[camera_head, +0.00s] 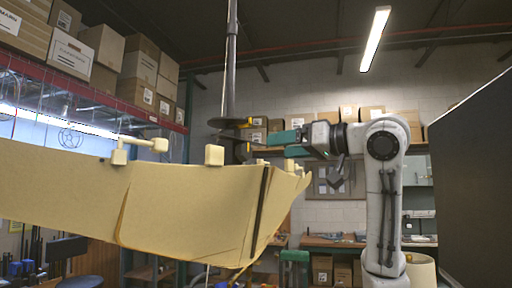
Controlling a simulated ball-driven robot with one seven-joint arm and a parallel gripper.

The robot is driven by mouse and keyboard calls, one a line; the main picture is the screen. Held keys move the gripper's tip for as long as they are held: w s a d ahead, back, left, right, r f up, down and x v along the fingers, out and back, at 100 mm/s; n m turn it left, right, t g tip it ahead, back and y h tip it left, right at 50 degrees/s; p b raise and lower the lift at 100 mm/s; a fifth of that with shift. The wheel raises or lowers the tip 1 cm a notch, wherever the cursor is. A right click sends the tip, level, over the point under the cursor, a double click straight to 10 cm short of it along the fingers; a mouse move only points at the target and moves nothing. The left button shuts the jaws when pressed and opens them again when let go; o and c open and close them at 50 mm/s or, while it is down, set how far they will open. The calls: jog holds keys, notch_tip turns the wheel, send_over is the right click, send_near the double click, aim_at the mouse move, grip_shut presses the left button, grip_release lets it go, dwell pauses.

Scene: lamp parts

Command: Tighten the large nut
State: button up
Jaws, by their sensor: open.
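A tall grey lamp pole (231,65) stands upright left of centre. A dark disc-like part with a yellow edge (228,123) sits around its lower section, with another dark piece below it. This may be the large nut, but I cannot tell for sure. My gripper (281,145) comes in from the right with its teal fingers apart and pointing left. The fingers look empty and appear just right of the pole parts; the exact gap in depth is unclear. The pole's lower end is hidden behind a large beige panel.
The large beige panel (190,210) with cream pegs and blocks fills the left foreground. A dark panel (475,170) stands at the right edge. A cream cylinder (421,272) shows at the lower right. Shelves of boxes (70,53) and a workbench (335,241) are behind.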

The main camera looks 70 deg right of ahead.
aim_at(248, 150)
jog(key=shift+m, duration=0.7)
jog(key=p+x, duration=0.4)
jog(key=x, duration=0.7)
jog(key=shift+d, duration=0.1)
jog(key=shift+s, duration=0.1)
jog(key=c, duration=1)
jog(key=shift+c, duration=0.2)
